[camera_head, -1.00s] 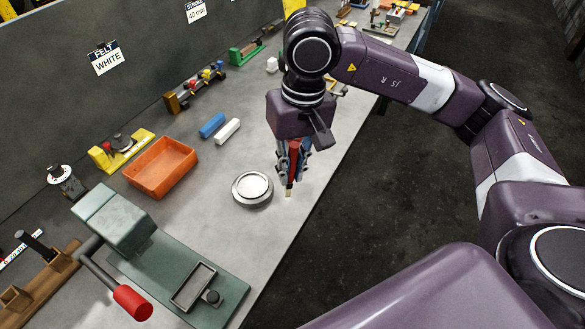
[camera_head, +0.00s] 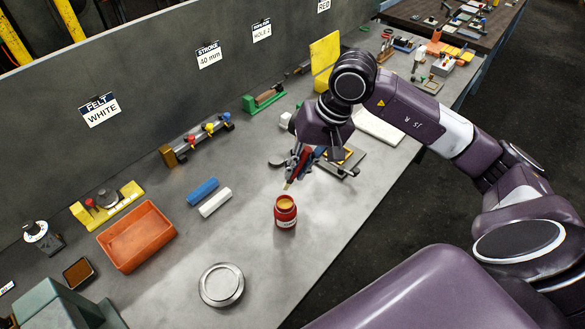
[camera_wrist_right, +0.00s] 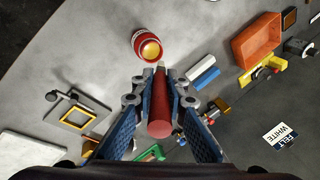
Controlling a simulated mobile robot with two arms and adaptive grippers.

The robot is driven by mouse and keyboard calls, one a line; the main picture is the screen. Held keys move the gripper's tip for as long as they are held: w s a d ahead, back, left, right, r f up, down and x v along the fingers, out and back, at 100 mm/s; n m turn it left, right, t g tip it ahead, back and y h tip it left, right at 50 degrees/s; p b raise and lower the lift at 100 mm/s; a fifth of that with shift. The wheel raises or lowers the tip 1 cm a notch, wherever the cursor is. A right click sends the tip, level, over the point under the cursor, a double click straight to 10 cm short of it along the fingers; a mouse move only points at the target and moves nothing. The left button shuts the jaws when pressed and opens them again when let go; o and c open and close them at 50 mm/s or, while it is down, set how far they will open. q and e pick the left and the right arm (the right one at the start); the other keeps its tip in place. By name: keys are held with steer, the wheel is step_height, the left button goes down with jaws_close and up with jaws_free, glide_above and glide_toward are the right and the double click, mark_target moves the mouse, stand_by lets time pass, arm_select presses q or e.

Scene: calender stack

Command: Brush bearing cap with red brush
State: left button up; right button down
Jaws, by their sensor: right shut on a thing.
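My right gripper (camera_head: 302,163) is shut on the red brush (camera_head: 296,169), which is tilted with its pale tip pointing down and toward the front. In the right wrist view the brush's red handle (camera_wrist_right: 160,112) lies between the two blue-padded fingers (camera_wrist_right: 160,88). The bearing cap, seemingly the round silver disc (camera_head: 221,284), lies flat on the bench at lower centre, well apart from the brush. An open red jar (camera_head: 286,216) with yellowish contents stands just in front of the brush tip. I cannot tell whether the tip is above its rim. My left gripper is out of view.
On the grey bench (camera_head: 262,262), an orange bin (camera_head: 137,238), a blue block (camera_head: 202,191) and a white block (camera_head: 215,203) lie to the left. A black-and-yellow framed fixture (camera_head: 345,158) sits behind the gripper. Bench around the disc is mostly clear.

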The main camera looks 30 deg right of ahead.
steer(key=shift+s+a+f, duration=0.15)
steer(key=shift+a+f, duration=0.15)
steer(key=shift+f, duration=0.25)
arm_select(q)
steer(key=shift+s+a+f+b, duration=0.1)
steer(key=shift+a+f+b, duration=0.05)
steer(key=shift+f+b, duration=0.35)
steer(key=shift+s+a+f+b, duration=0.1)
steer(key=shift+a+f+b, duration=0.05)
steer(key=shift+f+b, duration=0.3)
arm_select(e)
step_height(320, 180, down, 4)
steer(key=shift+f, duration=0.25)
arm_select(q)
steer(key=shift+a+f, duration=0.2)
arm_select(e)
steer(key=shift+f, duration=0.15)
arm_select(q)
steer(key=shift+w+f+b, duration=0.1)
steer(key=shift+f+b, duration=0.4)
steer(key=shift+b, duration=0.1)
arm_select(e)
steer(key=shift+f, duration=0.4)
arm_select(q)
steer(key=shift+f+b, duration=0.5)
steer(key=shift+b, duration=0.05)
arm_select(e)
steer(key=shift+s+f, duration=0.1)
steer(key=shift+f, duration=0.05)
stand_by(1.1)
